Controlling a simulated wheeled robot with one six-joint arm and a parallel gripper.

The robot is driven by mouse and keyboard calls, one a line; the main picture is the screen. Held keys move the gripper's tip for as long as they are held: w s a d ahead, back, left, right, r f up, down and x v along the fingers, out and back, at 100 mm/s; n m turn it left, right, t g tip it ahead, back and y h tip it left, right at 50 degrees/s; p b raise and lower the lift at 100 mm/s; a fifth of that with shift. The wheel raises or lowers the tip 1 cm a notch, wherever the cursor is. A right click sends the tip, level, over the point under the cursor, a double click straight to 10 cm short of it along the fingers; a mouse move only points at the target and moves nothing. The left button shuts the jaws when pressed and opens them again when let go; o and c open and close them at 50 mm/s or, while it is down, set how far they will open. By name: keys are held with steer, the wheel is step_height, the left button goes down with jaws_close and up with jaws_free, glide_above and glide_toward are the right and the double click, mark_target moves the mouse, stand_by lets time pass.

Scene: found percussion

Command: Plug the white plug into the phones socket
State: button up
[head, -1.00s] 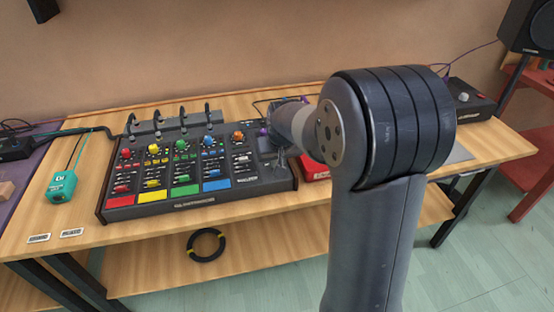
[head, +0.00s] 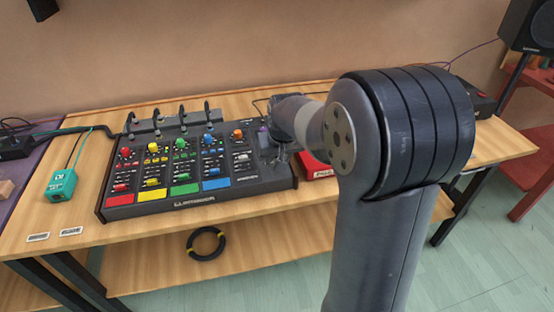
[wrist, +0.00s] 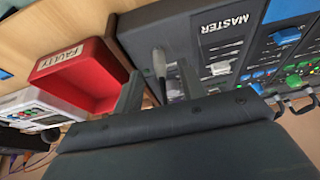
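My gripper (head: 278,156) is over the right end of the black mixer (head: 240,188), largely hidden by its own arm in the head view. In the wrist view its two fingers (wrist: 160,90) are apart. A pale grey-white rod-like piece, likely the white plug (wrist: 159,62), shows in the gap between them with space on both sides. It stands at the mixer's end beside the MASTER label (wrist: 226,23). I cannot tell whether it sits in a socket. No phones label is readable.
A red tray (wrist: 95,92) labelled FAULTY lies beside the mixer; its red side shows in the head view (head: 318,170). A white device (wrist: 35,108) with buttons is past it. A teal box (head: 61,185) stands at the left, and a black cable coil (head: 206,243) lies on the lower shelf.

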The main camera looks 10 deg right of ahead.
steer(key=v, duration=0.8)
steer(key=shift+s+r, duration=0.2)
steer(key=shift+r, duration=0.05)
steer(key=x, duration=1.1)
steer(key=shift+w+r, duration=0.1)
steer(key=shift+r, duration=0.45)
